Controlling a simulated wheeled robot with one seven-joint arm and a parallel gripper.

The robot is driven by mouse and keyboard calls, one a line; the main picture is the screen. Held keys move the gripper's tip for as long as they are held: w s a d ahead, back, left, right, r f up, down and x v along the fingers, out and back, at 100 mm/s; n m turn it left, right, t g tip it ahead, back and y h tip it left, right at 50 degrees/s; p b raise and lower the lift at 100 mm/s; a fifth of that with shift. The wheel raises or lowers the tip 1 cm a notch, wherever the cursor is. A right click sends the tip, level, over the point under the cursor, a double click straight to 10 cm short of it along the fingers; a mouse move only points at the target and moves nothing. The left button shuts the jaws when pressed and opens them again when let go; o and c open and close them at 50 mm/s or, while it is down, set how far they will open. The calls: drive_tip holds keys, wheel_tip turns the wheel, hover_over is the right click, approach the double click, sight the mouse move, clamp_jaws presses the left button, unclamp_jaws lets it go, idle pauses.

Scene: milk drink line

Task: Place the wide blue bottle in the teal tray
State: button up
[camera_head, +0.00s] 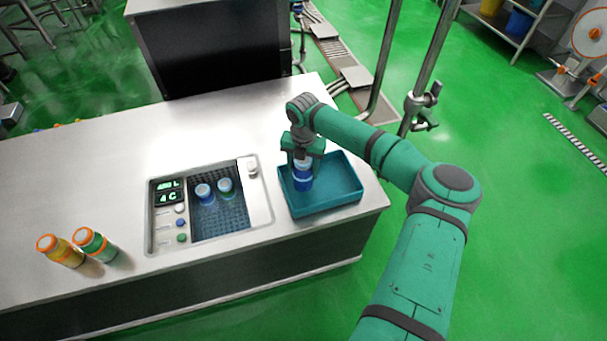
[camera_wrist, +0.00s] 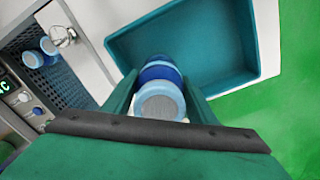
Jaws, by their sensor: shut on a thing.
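My gripper (camera_head: 303,150) is shut on a wide blue bottle (camera_head: 303,178) with a pale top. In the head view the bottle is upright over the left part of the teal tray (camera_head: 345,182). The wrist view shows the blue bottle (camera_wrist: 160,92) between my fingers, near the tray's left wall. The rest of the tray floor (camera_wrist: 205,45) is empty. I cannot tell whether the bottle's base touches the tray floor.
A recessed cooler well (camera_head: 222,215) left of the tray holds two more bottles, one blue-capped (camera_head: 204,192). A yellow bottle (camera_head: 62,252) and a green bottle (camera_head: 95,245) with orange collars stand at the counter's front left. A metal pole (camera_head: 425,80) rises behind my arm.

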drive_tip(key=shift+f, duration=1.45)
drive_tip(key=shift+f, duration=0.15)
drive_tip(key=o, duration=1.4)
drive_tip(key=shift+s, duration=0.1)
drive_tip(key=shift+d+r, duration=0.1)
drive_tip(key=shift+r, duration=0.25)
wheel_tip(320, 180, up, 12)
drive_tip(key=shift+f, duration=0.15)
